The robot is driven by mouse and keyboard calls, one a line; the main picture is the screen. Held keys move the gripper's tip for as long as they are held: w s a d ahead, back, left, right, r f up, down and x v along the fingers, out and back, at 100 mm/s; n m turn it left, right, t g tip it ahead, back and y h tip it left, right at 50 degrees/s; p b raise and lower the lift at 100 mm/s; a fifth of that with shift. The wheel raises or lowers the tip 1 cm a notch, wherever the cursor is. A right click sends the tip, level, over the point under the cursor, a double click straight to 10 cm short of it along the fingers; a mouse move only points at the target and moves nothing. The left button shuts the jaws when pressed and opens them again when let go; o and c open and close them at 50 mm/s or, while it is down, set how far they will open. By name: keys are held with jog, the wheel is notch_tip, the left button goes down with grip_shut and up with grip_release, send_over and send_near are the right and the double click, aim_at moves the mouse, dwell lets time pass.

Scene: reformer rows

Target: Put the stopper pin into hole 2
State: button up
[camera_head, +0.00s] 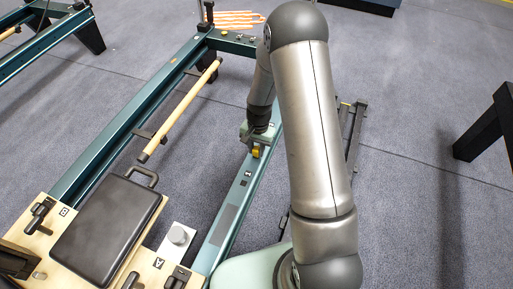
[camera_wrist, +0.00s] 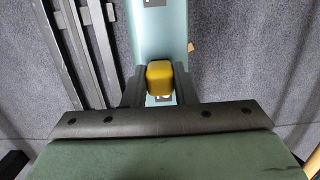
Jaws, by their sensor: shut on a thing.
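The stopper pin shows as a yellow knob (camera_wrist: 160,75) between the two dark fingers of my gripper (camera_wrist: 160,88) in the wrist view. The fingers are shut on it. In the head view the yellow knob (camera_head: 256,152) is just below my gripper (camera_head: 257,146), over the teal rail (camera_head: 231,205). The pin's shank is hidden, so I cannot tell whether it is in a hole or above the rail. Small labels (camera_head: 247,173) mark the rail, too small to read. A pale label, partly covered, lies just below the knob in the wrist view. I cannot make out hole 2.
A black padded headrest (camera_head: 105,225) on a wooden carriage (camera_head: 62,240) fills the lower left. A wooden bar (camera_head: 182,108) lies between the rails. Orange cords (camera_head: 232,20) lie at the back. A dark frame (camera_head: 353,140) stands right of my arm.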

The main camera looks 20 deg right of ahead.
jog(key=shift+f, duration=0.45)
jog(key=o, duration=1)
jog(key=shift+o, duration=0.2)
jog(key=shift+r, duration=0.1)
notch_tip(320, 180, up, 17)
jog(key=w+d+p, duration=0.1)
jog(key=p, duration=0.3)
jog(key=shift+w+d+p, duration=0.15)
jog(key=shift+w+p, duration=0.2)
jog(key=shift+r, duration=0.1)
jog(key=s+r+n+p, duration=0.2)
jog(key=s+r+p, duration=0.6)
jog(key=r, duration=0.5)
jog(key=s+a+r+n+t+p, duration=0.1)
jog(key=s+r+n+p, duration=0.2)
jog(key=s+r+p, duration=0.5)
jog(key=s+a+r+n+p, duration=0.1)
jog(key=s+r+p, duration=0.8)
jog(key=r, duration=0.9)
jog(key=shift+s+a+r+n+t+h, duration=0.2)
jog(key=shift+n+t+h, duration=0.1)
jog(key=shift+n, duration=0.6)
